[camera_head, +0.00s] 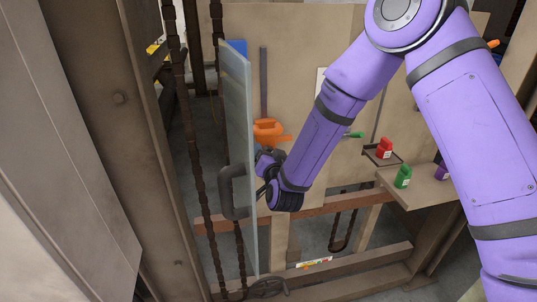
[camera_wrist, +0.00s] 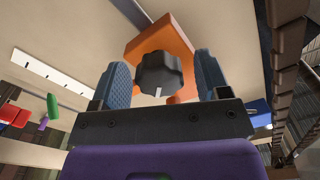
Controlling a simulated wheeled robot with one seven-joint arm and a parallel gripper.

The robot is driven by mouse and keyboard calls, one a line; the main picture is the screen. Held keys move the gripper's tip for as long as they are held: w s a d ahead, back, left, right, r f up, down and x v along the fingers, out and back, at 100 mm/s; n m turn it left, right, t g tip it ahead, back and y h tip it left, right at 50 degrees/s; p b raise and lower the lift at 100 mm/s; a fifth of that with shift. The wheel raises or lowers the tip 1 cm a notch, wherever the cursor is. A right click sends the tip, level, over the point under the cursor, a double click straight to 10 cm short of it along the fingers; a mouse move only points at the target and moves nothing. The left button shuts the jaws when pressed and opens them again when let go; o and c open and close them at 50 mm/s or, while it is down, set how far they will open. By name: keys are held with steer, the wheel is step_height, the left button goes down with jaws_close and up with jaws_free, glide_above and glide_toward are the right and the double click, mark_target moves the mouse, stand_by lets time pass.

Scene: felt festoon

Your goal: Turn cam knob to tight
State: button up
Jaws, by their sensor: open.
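The cam knob (camera_wrist: 158,72) is dark and lobed, with a short white mark on its lower side in the wrist view. It sits in front of an orange body (camera_wrist: 176,38), which also shows in the head view (camera_head: 267,128) on the beige board. My gripper (camera_head: 267,164) is open, just below the orange body in the head view. In the wrist view its two blue-grey fingers stand left and right of the knob, with gaps on both sides. I cannot tell whether the fingertips reach around it in depth. The knob is not clear in the head view, and no tight marking is readable.
A translucent panel (camera_head: 238,130) with a dark handle (camera_head: 228,190) stands close left of my gripper. Rusty chains (camera_head: 192,130) hang further left. Red (camera_head: 384,147) and green (camera_head: 403,176) bottles stand on small shelves at the right.

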steer(key=v, duration=1.1)
steer(key=shift+w, duration=0.1)
steer(key=d+r+n+g+h, duration=0.1)
steer(key=d+r+n+g, duration=0.35)
steer(key=d+r, duration=1.05)
steer(key=s+d+r+m+g+h, duration=0.1)
steer(key=s+d+r+g, duration=0.3)
steer(key=s+d, duration=0.4)
steer(key=s+d+r+m+g+h, duration=0.1)
steer(key=s+d+r+g+h, duration=0.2)
steer(key=s, duration=1.4)
steer(key=d+r, duration=0.2)
steer(key=d, duration=0.3)
steer(key=shift+d+g, duration=0.35)
steer(key=shift+d, duration=0.05)
steer(key=shift+w+r, duration=0.1)
steer(key=shift+c, duration=0.4)
